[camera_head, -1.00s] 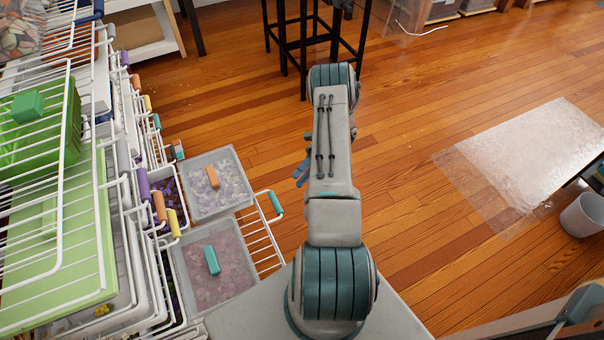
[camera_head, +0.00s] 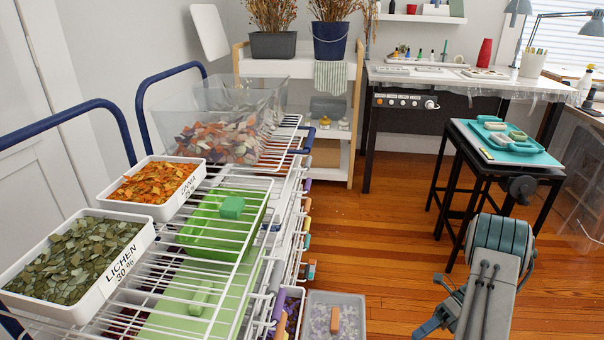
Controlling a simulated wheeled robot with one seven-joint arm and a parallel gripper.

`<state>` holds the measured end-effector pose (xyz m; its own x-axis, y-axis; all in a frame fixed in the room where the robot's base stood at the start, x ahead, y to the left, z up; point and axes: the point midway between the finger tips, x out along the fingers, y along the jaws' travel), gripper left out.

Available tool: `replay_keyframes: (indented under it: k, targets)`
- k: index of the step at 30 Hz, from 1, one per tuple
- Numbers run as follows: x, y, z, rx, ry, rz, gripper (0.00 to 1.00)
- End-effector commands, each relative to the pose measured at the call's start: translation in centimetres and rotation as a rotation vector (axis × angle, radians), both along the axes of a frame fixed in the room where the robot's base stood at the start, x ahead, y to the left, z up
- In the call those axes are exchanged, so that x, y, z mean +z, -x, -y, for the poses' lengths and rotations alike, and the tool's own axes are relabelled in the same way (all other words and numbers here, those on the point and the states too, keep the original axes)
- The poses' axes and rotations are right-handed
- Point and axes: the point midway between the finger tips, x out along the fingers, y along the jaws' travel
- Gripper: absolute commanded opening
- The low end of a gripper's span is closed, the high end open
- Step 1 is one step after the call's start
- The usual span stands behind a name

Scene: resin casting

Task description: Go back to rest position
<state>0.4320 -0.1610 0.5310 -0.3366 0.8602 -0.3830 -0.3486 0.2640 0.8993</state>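My arm shows at the lower right of the head view, in front of the black stool. My gripper (camera_head: 432,322) shows in part as blue-grey pieces just left of the arm's grey link, low over the wooden floor. The arm link hides some of it, and I cannot make out whether its fingers are apart or closed. I see no object in it. It is apart from the wire rack and the stool.
A wire drawer rack (camera_head: 215,215) at left bears a lichen tray (camera_head: 100,300), an orange-flake tray (camera_head: 180,205) and a clear bin (camera_head: 200,105). A black stool (camera_head: 485,185) holds a teal tray (camera_head: 508,152). Floor (camera_head: 375,250) between rack and stool is clear.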

Motion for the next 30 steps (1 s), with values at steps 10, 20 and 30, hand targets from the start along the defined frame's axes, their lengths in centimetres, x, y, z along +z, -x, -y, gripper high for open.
replay_keyframes:
  k: [10, 20, 30]
  targets:
    - [16.0, -0.1, -4.7, 0.384, 0.104, 0.466, 0.41]
    - [28.2, 2.6, -9.2, 0.822, 0.156, 0.877, 0.41]
    - [38.6, 6.9, -12.9, 1.346, 0.179, 1.255, 0.41]
